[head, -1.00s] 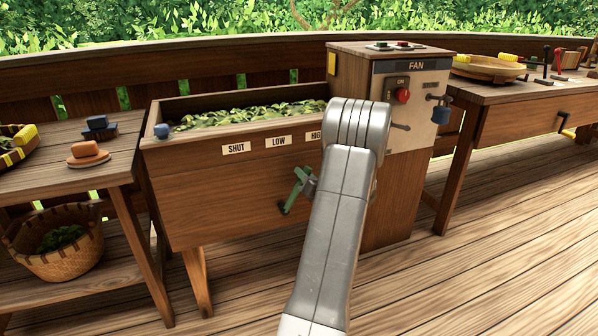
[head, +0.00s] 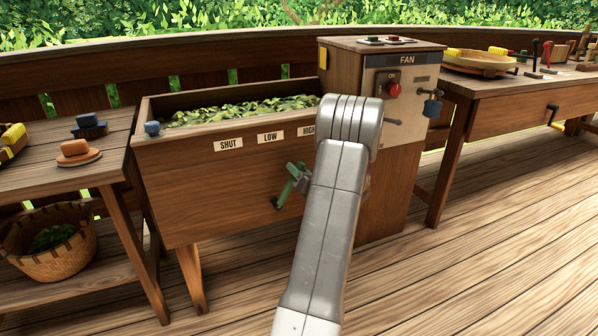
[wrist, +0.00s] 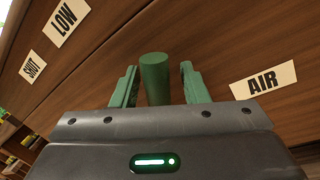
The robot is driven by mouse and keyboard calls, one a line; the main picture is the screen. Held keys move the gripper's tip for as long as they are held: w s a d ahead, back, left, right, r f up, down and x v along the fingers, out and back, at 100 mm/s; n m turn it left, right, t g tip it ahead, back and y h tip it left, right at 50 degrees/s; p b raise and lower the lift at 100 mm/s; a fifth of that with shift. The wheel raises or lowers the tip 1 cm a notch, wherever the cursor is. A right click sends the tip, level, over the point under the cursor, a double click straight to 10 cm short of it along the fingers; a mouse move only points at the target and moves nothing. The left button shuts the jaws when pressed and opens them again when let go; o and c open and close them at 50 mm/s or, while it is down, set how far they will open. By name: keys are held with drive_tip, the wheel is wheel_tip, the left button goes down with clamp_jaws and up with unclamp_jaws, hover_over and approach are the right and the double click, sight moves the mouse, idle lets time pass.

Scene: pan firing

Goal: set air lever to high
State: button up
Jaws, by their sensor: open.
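The wooden trough (head: 215,200) has SHUT, LOW and HIGH labels on its front. In the wrist view an AIR label (wrist: 263,80) is at the right, with LOW (wrist: 66,20) and SHUT (wrist: 32,67) at the upper left. A round green bar, apparently the air lever's grip (wrist: 155,75), stands between the two green fingers of my gripper (wrist: 160,85). The fingers are open, with a gap on each side of the bar. In the head view my gripper (head: 291,184) is at the trough's front below HIGH (head: 307,131), partly behind my arm.
The fan cabinet (head: 400,150) with a red knob stands right of the trough. A side table (head: 60,185) with a basket (head: 45,250) below is at the left. A workbench (head: 510,120) stands at the right. The floor in front is clear.

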drive_tip(key=p+v, duration=0.2)
drive_tip(key=v, duration=1.1)
drive_tip(key=shift+s+d, duration=0.2)
drive_tip(key=shift+s, duration=0.15)
drive_tip(key=shift+w+a, duration=0.1)
drive_tip(key=b+x, duration=0.2)
drive_tip(key=x, duration=1.1)
drive_tip(key=shift+w+a, duration=0.2)
drive_tip(key=shift+w, duration=0.15)
drive_tip(key=shift+s, duration=0.1)
drive_tip(key=p+v, duration=0.3)
drive_tip(key=v, duration=1)
drive_tip(key=b+x, duration=0.3)
drive_tip(key=x, duration=1)
drive_tip(key=shift+a, duration=0.1)
drive_tip(key=shift+s+a+r+n+b, duration=0.1)
drive_tip(key=shift+a+r+n+b, duration=0.2)
drive_tip(key=shift+n, duration=0.2)
